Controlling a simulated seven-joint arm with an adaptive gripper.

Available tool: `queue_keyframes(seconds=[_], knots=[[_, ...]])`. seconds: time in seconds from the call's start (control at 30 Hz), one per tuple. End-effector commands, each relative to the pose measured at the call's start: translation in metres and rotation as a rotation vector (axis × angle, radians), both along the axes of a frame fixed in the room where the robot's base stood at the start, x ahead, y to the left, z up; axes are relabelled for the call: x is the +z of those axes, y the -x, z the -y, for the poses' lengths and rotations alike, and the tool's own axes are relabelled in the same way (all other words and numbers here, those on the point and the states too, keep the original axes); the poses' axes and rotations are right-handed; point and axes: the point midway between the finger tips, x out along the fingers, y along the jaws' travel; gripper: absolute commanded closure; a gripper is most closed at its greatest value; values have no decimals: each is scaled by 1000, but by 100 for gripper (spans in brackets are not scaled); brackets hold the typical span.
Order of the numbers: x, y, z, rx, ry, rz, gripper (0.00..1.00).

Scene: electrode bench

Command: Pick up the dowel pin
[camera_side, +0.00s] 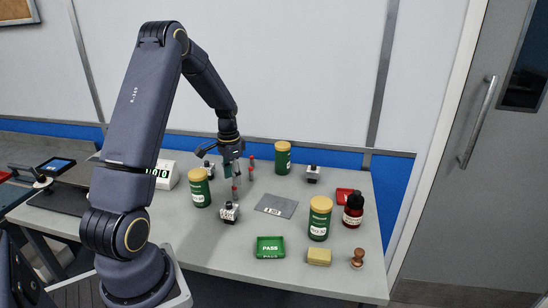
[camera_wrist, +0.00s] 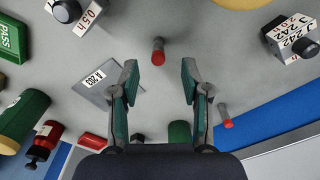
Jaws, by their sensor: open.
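Two slim grey pins with red ends stand on the bench; I cannot tell from looks which is the dowel pin. The nearer red-ended pin (camera_side: 235,191) is just below my gripper (camera_side: 232,178) in the side view. In the wrist view this pin (camera_wrist: 158,51) lies centred across the finger gap, a little beyond the fingertips. My gripper (camera_wrist: 159,76) is open and empty, with its green-padded fingers either side of the gap. The other red-ended pin (camera_side: 251,163) stands farther back, and in the wrist view (camera_wrist: 225,118) it is outside the right finger.
A grey plate (camera_side: 276,205) lies right of the gripper. A knobbed block (camera_side: 229,213) sits close in front. Green jars (camera_side: 199,188) (camera_side: 283,157) (camera_side: 320,217) stand around.

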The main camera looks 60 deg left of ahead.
Motion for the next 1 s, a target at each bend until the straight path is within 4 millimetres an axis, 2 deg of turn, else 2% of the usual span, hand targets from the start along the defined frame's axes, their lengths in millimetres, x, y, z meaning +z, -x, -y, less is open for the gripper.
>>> queue_keyframes(seconds=[0.17,0.43,0.7,0.77,1.0], knots=[[-14,0,1,-1,2,-2,53],[-53,-2,3,-1,1,-2,53],[-58,-3,2,0,-1,2,53],[-58,-3,2,0,-1,2,57],[-58,-3,2,0,-1,1,82]])
